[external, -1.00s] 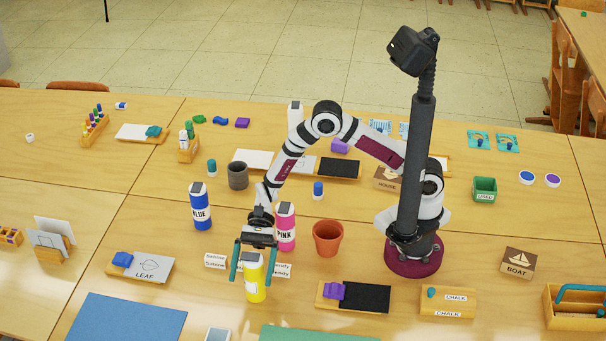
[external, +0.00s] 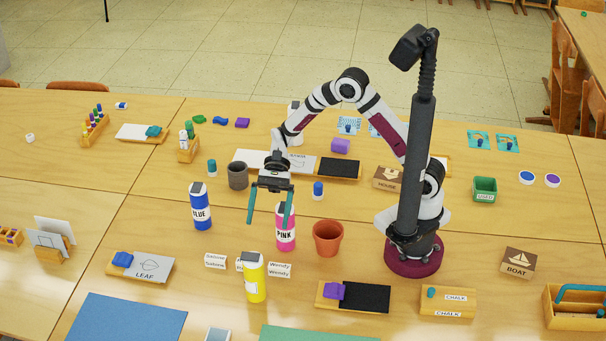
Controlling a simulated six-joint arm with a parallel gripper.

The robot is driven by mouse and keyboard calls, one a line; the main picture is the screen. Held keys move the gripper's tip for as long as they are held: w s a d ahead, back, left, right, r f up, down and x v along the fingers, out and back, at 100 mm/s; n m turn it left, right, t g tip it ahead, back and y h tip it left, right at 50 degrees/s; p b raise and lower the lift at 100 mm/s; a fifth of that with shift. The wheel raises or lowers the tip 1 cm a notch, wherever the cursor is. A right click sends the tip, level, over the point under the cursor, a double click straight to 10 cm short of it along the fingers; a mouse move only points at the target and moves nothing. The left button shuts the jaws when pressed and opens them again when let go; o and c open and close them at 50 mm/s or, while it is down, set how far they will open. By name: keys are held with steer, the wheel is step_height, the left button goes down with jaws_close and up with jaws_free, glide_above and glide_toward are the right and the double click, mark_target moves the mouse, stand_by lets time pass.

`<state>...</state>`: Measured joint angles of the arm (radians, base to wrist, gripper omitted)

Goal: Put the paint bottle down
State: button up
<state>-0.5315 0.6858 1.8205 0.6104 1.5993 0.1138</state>
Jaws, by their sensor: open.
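A yellow paint bottle (external: 256,279) stands upright on the table at the front, with nothing touching it. A pink paint bottle (external: 286,237) stands upright behind it, and a blue paint bottle (external: 201,210) stands upright to the left. My gripper (external: 268,221) is open and empty, raised above and behind the yellow bottle. Its right finger overlaps the pink bottle in the picture; I cannot tell how near it is.
A terracotta pot (external: 328,238) stands right of the pink bottle, and a dark grey cup (external: 238,175) behind it. Name cards (external: 279,270) lie beside the yellow bottle. A chalk board with a purple eraser (external: 334,291) lies at front right. Bare table lies left of the blue bottle.

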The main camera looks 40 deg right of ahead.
steer(key=d+r+n+t+h, duration=0.2)
steer(key=d+r+t, duration=0.3)
steer(key=d, duration=0.8)
steer(key=s+d+t+h, duration=0.2)
steer(key=s+d, duration=0.2)
steer(key=d, duration=0.5)
steer(key=s+d+t+h, duration=0.1)
steer(key=s+d+h, duration=0.2)
steer(key=d, duration=0.6)
steer(key=shift+s+r+n+t, duration=0.25)
steer(key=shift+s+n+t, duration=0.1)
steer(key=shift+n+t, duration=0.05)
